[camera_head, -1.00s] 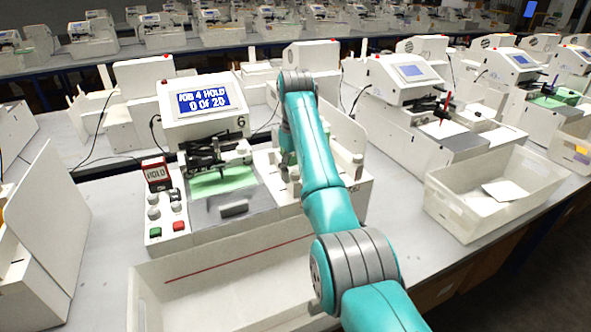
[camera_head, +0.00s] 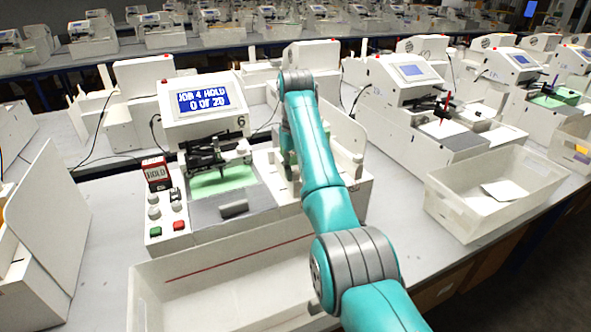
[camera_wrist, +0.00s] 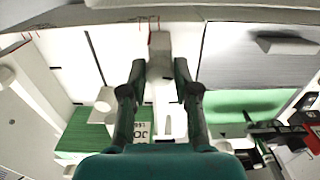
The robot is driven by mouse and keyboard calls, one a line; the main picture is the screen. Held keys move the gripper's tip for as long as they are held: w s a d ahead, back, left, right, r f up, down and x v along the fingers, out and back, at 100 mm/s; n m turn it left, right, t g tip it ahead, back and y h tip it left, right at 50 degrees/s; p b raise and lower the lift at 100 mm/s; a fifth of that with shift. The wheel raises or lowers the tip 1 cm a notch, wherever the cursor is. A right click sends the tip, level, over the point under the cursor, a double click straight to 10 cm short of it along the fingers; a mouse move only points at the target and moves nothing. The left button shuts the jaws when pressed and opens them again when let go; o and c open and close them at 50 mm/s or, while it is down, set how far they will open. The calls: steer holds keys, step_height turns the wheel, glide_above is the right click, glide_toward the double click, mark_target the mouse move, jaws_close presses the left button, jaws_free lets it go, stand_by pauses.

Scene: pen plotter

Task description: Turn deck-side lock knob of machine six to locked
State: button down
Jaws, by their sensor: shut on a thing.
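Machine six (camera_head: 205,125) stands in front of me, with a "6" beside its screen (camera_head: 205,103), which reads "JOB 4 HOLD 0 of 20". My arm reaches down to the right side of its deck (camera_head: 235,207) and hides most of my gripper and the knob there in the head view. I cannot read the knob's lock position.
A green sheet (camera_head: 222,179) lies under the pen carriage. A pale bin (camera_head: 150,283) is in front, another bin (camera_head: 480,210) at right. Neighbouring machines (camera_head: 420,85) stand close by.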

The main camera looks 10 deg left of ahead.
steer(key=m, duration=0.4)
steer(key=shift+m, duration=0.3)
steer(key=m, duration=0.3)
steer(key=shift+m, duration=0.4)
steer(key=m, duration=0.3)
steer(key=shift+m, duration=2)
steer(key=c, duration=0.9)
jaws_free()
steer(key=shift+o, duration=0.2)
